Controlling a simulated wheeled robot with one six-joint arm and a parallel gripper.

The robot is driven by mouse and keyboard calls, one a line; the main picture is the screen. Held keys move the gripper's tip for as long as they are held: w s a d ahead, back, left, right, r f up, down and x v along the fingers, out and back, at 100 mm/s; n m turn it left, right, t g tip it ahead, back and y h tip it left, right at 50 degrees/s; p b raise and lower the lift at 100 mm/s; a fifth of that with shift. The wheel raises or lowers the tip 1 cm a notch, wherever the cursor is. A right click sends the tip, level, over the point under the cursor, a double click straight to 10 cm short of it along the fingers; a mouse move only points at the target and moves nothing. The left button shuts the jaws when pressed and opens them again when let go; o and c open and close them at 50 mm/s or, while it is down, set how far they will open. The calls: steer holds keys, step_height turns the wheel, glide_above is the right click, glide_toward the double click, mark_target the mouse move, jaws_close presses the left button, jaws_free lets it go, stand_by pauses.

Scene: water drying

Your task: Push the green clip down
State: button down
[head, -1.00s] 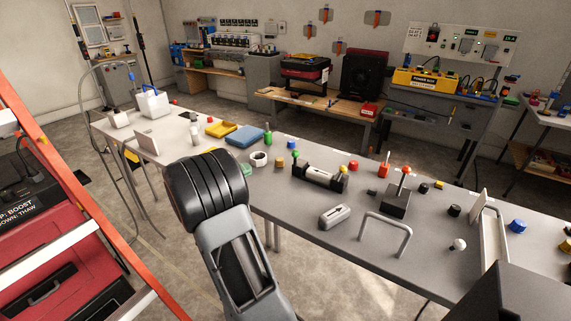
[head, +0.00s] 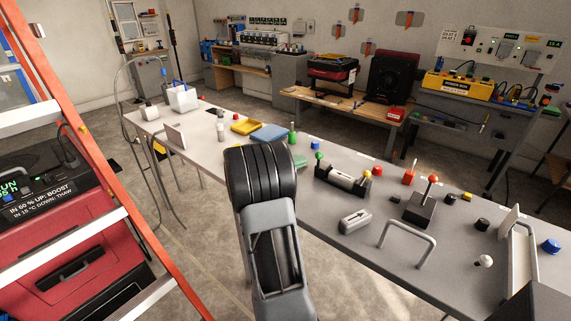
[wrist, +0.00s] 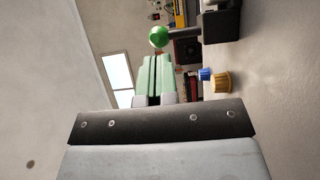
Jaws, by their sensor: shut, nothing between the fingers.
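The green clip (head: 319,155) shows as a green ball at the left end of a black cradle (head: 343,183) that holds a pale cylinder. In the wrist view the green ball (wrist: 158,36) sits at the end of a dark stem from a black block. My gripper (wrist: 153,58) has its pale green fingers together, with nothing between them. Their tips point toward the ball and appear just short of it; the depth gap is hard to judge. In the head view my dark wrist hides most of the gripper, and a green fingertip shows left of the cradle.
A yellow knob (head: 367,172) tops the cradle's right end. A grey block (head: 355,220), a metal arch handle (head: 407,242) and a red-topped lever (head: 432,180) stand nearby. A blue tray (head: 268,132) lies behind my wrist. An orange-railed ladder (head: 95,160) stands at left.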

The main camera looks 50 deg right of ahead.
mark_target(318, 161)
steer(key=shift+x, duration=1.7)
steer(key=shift+r, duration=0.15)
